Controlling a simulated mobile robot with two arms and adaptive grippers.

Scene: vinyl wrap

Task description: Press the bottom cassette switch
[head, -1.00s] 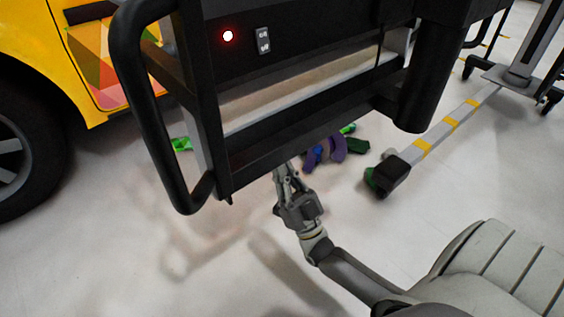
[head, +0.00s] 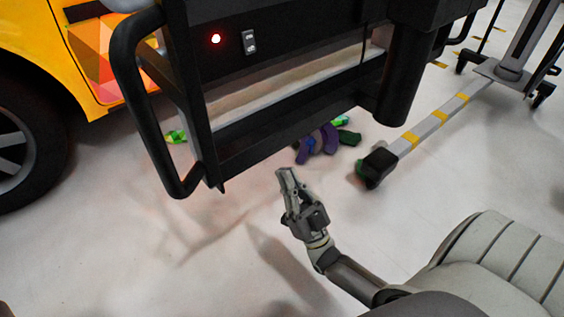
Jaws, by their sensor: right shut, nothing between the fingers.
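A small grey switch panel (head: 249,42) with two dark elements, one above the other, sits on the front of the black cart (head: 290,40). I cannot tell for sure whether this is the cassette switch. My right gripper (head: 285,173) is shut and empty. It shows below the cart's lower black bar, well below the panel and apart from it. My left gripper is not in view.
A black handle (head: 126,90) sticks out at the cart's left. A yellow car (head: 40,45) stands at the left. Purple and green items (head: 320,142) lie on the floor behind the cart. A grey-yellow striped stand leg (head: 430,124) is at the right. Pale floor is open below.

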